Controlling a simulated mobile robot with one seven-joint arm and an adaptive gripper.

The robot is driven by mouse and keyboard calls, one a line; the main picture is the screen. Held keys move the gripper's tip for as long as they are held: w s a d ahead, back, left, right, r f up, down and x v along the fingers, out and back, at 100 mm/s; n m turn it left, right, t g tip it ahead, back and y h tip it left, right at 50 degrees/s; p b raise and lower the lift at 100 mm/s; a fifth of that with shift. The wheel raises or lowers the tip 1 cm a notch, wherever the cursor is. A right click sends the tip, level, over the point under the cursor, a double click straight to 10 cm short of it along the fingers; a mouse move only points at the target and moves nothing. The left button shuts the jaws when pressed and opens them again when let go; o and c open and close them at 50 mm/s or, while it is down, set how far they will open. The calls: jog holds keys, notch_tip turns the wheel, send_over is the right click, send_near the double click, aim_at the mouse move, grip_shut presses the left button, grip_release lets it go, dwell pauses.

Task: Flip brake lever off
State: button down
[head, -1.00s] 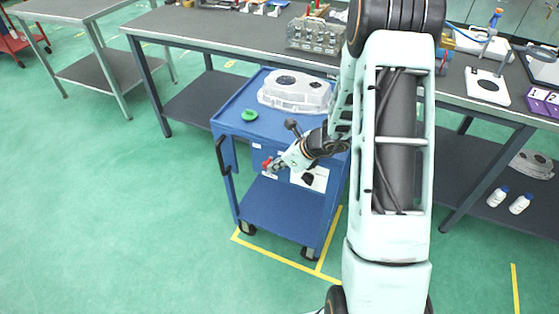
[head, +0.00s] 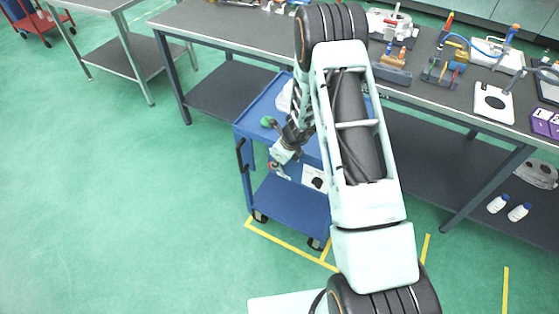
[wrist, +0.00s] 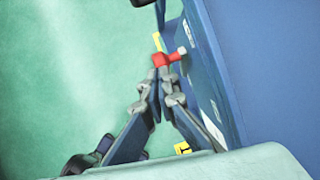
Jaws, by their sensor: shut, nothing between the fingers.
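The brake lever is a red piece with a pale tip (wrist: 167,59) on the side of the blue cart (head: 290,210). In the wrist view it lies just beyond my gripper (wrist: 158,82). My gripper is shut and empty, its fingertips close together right at the lever; I cannot tell whether they touch it. In the head view my gripper (head: 279,172) is at the cart's near side, below the top shelf. The lever is too small to make out clearly there.
A green round item (head: 268,122) sits on the cart top, and a pale casting (head: 284,97) there is mostly hidden by my arm. A long workbench (head: 235,30) stands behind. Yellow floor lines (head: 290,243) edge the cart. Green floor at left is clear.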

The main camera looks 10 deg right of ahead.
jog(key=shift+w+a+p, duration=0.35)
jog(key=shift+a, duration=0.1)
dwell(0.6)
